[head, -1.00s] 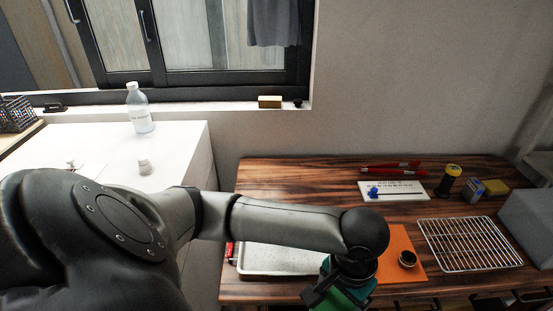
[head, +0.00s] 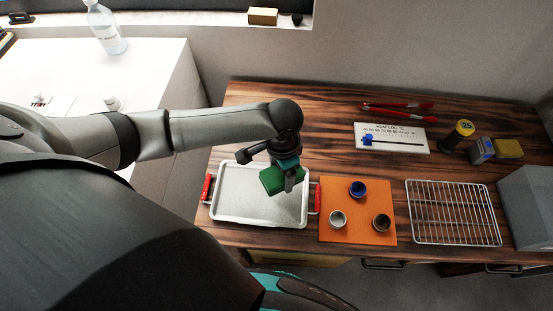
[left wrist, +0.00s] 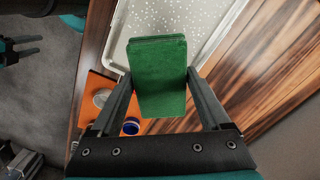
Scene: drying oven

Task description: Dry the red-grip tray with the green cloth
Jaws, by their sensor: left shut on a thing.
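The red-grip tray (head: 240,208) is a pale metal tray with a red grip at each short end, lying on the wooden counter. In the left wrist view, the tray (left wrist: 208,22) shows many pale spots like drops on its surface. My left gripper (head: 283,180) is shut on the green cloth (head: 270,181), a thick folded pad, over the tray's right half. The cloth (left wrist: 160,75) sits between the fingers in the left wrist view. I cannot tell whether it touches the tray. A dark two-pronged part, perhaps my right gripper (left wrist: 35,44), shows at that view's upper left.
Right of the tray lies an orange mat (head: 345,200) with three small cups, then a wire rack (head: 452,212) and a grey box (head: 527,205). Behind are a white scale card (head: 400,141), red tongs (head: 398,106) and a dark-and-yellow timer (head: 458,135). Bare wood lies behind the tray.

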